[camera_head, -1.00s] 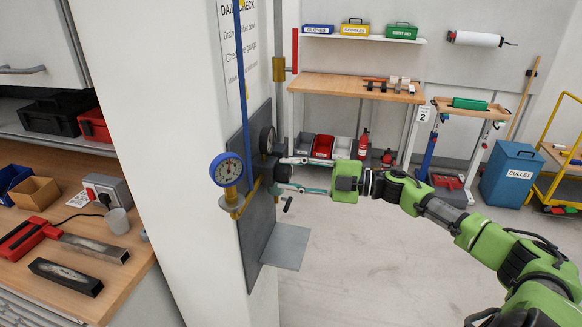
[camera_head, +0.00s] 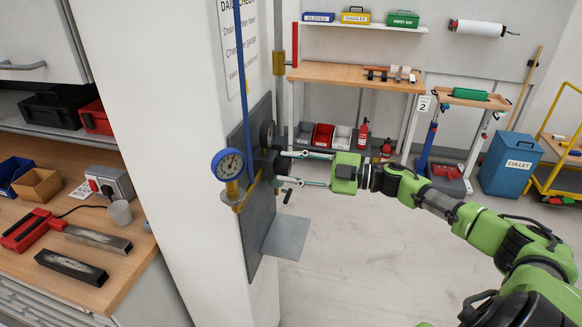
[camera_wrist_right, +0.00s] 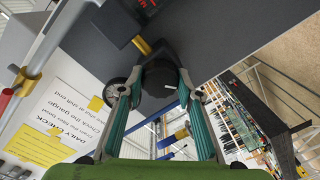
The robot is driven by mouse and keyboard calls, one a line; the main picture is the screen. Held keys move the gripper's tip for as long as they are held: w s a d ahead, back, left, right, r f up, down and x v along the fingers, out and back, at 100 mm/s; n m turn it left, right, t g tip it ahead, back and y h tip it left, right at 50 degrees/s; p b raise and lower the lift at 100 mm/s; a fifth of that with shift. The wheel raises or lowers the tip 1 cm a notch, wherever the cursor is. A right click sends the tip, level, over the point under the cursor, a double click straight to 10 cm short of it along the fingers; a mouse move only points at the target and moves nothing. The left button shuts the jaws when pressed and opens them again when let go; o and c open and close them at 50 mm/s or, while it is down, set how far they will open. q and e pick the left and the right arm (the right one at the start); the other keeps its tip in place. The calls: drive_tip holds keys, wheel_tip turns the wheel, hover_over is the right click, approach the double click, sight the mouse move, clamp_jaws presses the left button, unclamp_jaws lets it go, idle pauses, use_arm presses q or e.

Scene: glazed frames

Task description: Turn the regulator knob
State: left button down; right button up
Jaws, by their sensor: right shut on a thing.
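The regulator is mounted on a grey plate on the white pillar. Its black knob (camera_head: 282,166) faces right, and in the right wrist view the knob (camera_wrist_right: 158,78) is a dark round piece with a short white mark. My right gripper (camera_head: 288,167) reaches in from the right, with one finger above and one below the knob. In the wrist view its teal fingers (camera_wrist_right: 157,92) close on the knob's two sides. A blue-rimmed gauge (camera_head: 228,164) stands at the regulator's left. The fingertips' contact is partly hidden in the head view. My left gripper is not in view.
A grey shelf plate (camera_head: 287,238) juts out below the regulator. A blue pipe (camera_head: 242,80) runs down the pillar. A wooden bench with tools (camera_head: 75,235) is at left. Open floor lies right of the pillar, before a blue cullet bin (camera_head: 509,170).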

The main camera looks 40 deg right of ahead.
drive_tip(key=o, duration=1.1)
drive_tip(key=v, duration=1.2)
